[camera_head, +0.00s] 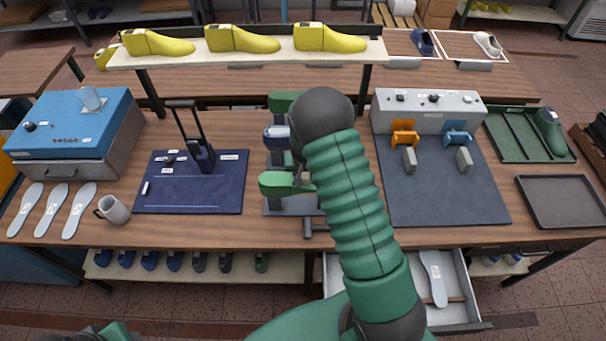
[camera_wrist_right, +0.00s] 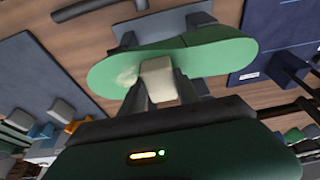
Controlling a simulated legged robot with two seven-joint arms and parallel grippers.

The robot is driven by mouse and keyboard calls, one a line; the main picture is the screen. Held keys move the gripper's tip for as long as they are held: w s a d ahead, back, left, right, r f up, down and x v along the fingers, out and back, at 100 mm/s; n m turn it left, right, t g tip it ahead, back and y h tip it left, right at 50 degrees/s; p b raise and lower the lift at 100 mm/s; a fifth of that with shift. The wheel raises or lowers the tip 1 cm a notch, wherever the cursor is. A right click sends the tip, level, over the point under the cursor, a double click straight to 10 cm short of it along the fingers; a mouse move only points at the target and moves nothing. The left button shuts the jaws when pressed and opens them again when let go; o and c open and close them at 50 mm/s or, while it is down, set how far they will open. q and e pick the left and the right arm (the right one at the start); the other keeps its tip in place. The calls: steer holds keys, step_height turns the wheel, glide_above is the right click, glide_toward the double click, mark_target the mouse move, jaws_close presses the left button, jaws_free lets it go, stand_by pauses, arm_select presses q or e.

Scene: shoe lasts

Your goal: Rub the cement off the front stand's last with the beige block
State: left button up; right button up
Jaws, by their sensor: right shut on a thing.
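The front stand's green last (camera_head: 284,184) lies sideways on its grey stand, with its right part hidden behind my right arm. In the right wrist view the last (camera_wrist_right: 210,58) spans the upper middle, and a pale cement smear (camera_wrist_right: 127,76) shows on it toward the left. My right gripper (camera_wrist_right: 161,92) is shut on the beige block (camera_wrist_right: 157,70). The block is over the last's face, just right of the smear, and appears to touch it, though a small gap cannot be ruled out.
A navy last (camera_head: 275,132) stands behind the front one. A navy mat (camera_head: 225,185) with a black upright device is to the left, a grey mat (camera_head: 440,200) with orange and blue fixtures to the right. An open drawer (camera_head: 460,312) is below.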

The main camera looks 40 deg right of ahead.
steer(key=shift+w+r+p, duration=0.3)
steer(key=shift+r, duration=0.9)
steer(key=v, duration=0.1)
steer(key=p+v, duration=0.2)
steer(key=shift+d+r, duration=0.3)
steer(key=shift+w+r+p, duration=0.1)
steer(key=shift+r+p, duration=0.55)
steer(key=shift+w+a+r, duration=0.1)
steer(key=shift+r, duration=0.2)
